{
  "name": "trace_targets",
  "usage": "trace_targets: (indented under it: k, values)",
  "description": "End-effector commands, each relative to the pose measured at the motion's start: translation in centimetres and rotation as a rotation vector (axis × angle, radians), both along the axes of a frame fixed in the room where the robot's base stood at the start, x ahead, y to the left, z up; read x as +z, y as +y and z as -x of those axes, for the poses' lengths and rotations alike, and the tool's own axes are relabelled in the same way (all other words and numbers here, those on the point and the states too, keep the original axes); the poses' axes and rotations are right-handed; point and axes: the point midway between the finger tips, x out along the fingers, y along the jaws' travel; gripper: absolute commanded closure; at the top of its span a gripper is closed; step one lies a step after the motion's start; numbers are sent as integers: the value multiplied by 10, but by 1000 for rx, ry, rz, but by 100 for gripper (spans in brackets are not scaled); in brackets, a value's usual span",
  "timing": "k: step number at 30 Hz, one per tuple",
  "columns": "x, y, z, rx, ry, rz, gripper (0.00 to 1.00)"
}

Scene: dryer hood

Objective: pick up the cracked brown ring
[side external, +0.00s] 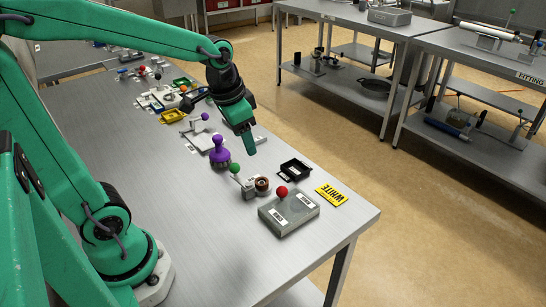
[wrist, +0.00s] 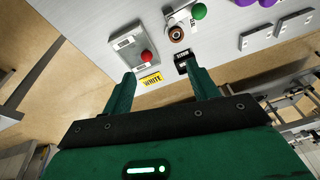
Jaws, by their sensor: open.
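The brown ring (side external: 262,185) sits at a small light fixture with a green ball knob (side external: 235,168), near the front end of the metal table. It also shows in the wrist view (wrist: 176,33), at upper centre. It is too small for me to make out a crack. My gripper (side external: 248,143) is above the table, higher than the ring and apart from it. In the wrist view my open gripper (wrist: 162,82) has nothing between its fingers, and the ring lies beyond the fingertips.
A grey box with a red ball knob (side external: 283,213) stands beside the ring. A black tray (side external: 294,170) and a yellow WHITE label (side external: 331,195) lie near the table edge. A purple knobbed tool (side external: 219,152) stands behind. Bare tabletop (side external: 185,215) lies to the left.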

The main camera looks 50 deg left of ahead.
Motion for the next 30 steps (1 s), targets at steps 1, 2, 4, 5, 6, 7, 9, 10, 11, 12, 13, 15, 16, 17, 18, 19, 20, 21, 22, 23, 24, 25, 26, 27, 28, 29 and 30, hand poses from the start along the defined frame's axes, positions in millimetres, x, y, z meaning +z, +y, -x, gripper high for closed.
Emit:
trace_targets:
  k: [1, 2, 4, 5, 6, 7, 9, 10, 11, 12, 13, 15, 16, 17, 18, 19, 20, 21, 22, 23, 24, 25, 26, 27, 28, 29, 30]
  values:
    - [-7, 3, -7, -12, 23, -2, 41]
    - [-11, 5, -11, -19, 34, -4, 41]
    - [-20, 9, -20, -38, 59, -8, 41]
    - [-24, 10, -24, -46, 70, -9, 41]
    - [-29, 13, -29, -57, 84, -10, 41]
    - [-33, 14, -32, -65, 94, -10, 41]
    - [-44, 18, -41, -85, 119, -12, 41]
    - [-49, 20, -44, -94, 129, -12, 41]
    - [-54, 22, -47, -101, 139, -12, 41]
    - [-60, 25, -52, -113, 152, -12, 41]
    - [-65, 27, -55, -121, 164, -11, 41]
    - [-77, 31, -61, -141, 186, -11, 41]
    - [-82, 32, -64, -147, 195, -9, 41]
    - [-87, 34, -66, -155, 204, -9, 41]
    - [-92, 36, -69, -164, 214, -8, 41]
    - [-96, 37, -71, -169, 220, -7, 41]
    - [-100, 38, -72, -175, 227, -6, 41]
    - [-104, 40, -74, -182, 234, -6, 41]
    - [-106, 41, -75, -186, 238, -5, 41]
    - [-109, 41, -76, -189, 242, -4, 41]
    - [-111, 42, -77, -193, 245, -4, 41]
    - [-112, 42, -77, -196, 247, -4, 41]
    - [-113, 43, -78, -197, 250, -3, 41]
    - [-114, 43, -78, -199, 251, -3, 41]
    - [-114, 43, -78, -200, 251, -3, 41]
    - [-114, 43, -78, -200, 251, -3, 41]
    - [-114, 43, -78, -200, 251, -3, 41]
